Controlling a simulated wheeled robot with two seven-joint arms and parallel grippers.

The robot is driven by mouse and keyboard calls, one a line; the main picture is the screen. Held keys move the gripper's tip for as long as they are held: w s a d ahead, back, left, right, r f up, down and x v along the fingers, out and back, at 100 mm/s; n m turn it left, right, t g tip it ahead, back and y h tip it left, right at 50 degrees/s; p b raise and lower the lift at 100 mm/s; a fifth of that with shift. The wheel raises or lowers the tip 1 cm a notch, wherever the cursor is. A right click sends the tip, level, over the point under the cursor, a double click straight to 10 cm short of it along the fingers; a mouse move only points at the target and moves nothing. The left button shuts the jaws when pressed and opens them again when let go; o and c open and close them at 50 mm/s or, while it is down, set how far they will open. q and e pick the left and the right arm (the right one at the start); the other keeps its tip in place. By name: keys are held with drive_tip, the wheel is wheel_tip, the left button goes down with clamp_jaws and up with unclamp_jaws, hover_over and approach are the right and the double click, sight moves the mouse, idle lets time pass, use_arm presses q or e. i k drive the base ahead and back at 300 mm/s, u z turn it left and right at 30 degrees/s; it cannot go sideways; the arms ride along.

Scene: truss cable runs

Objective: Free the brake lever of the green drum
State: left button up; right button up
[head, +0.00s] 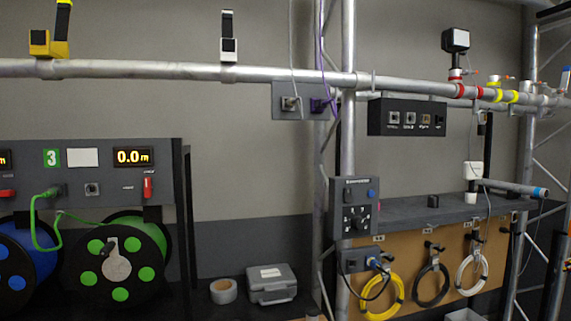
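The green drum (146,244) is at the lower left, a black reel with green discs on its side and green cable wound behind. Its brake lever appears to be the small red lever (148,187) on the grey panel (115,195) above it, standing about upright under a display (132,157) reading 0.0 m. A green cable (85,217) runs from the drum to a green plug (46,195) at the panel, below a green number 3 tag (52,157). Neither of my grippers is in view.
A blue drum (14,270) and another red lever (7,193) are at the left edge. A tape roll (223,291) and grey case (271,284) sit right of the drum rack. A truss pipe (160,70) crosses above. Cable coils (382,297) hang at the right.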

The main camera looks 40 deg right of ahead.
sight(148, 187)
drive_tip(key=z, duration=0.4)
drive_tip(key=k, duration=0.55)
drive_tip(key=z, duration=0.15)
drive_tip(key=i, duration=1)
drive_tip(key=z, duration=0.8)
